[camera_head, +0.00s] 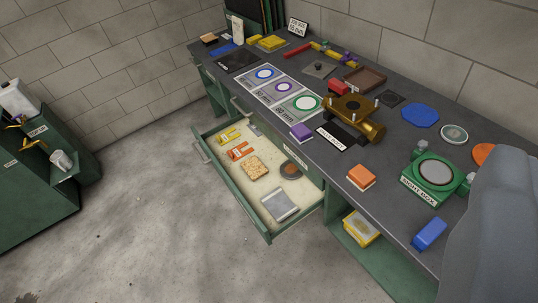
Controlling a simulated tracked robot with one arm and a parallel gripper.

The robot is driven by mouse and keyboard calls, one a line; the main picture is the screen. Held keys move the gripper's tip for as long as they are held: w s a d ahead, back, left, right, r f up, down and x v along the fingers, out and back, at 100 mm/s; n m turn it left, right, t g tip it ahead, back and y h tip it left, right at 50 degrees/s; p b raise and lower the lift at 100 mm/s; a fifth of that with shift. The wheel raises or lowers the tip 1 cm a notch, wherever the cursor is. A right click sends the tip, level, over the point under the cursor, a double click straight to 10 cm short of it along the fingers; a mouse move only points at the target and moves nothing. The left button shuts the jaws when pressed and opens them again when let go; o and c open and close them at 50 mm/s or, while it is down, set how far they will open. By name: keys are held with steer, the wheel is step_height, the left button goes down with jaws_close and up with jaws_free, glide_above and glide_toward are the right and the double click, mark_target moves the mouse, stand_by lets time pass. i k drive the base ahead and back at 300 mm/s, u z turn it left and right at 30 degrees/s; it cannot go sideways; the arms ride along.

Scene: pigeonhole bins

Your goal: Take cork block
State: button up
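A tan, speckled block (255,168) that looks like the cork block lies in the open drawer (236,206) of the green desk, near the drawer's middle. Nothing covers it. My gripper does not show in the view. A large grey shape at the lower right looks like part of my own arm and hides the desk's right end.
In the drawer lie yellow and orange packets (240,151), a round dark dish (291,170) and a grey flat case (280,204). The desktop (330,175) is crowded. A green cabinet (35,190) stands left. The concrete floor (150,230) between is clear.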

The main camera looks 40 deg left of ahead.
mark_target(254, 169)
steer(key=u, duration=0.15)
steer(key=i, duration=1.25)
steer(key=u, duration=1.1)
steer(key=i, duration=0.7)
steer(key=u, duration=0.45)
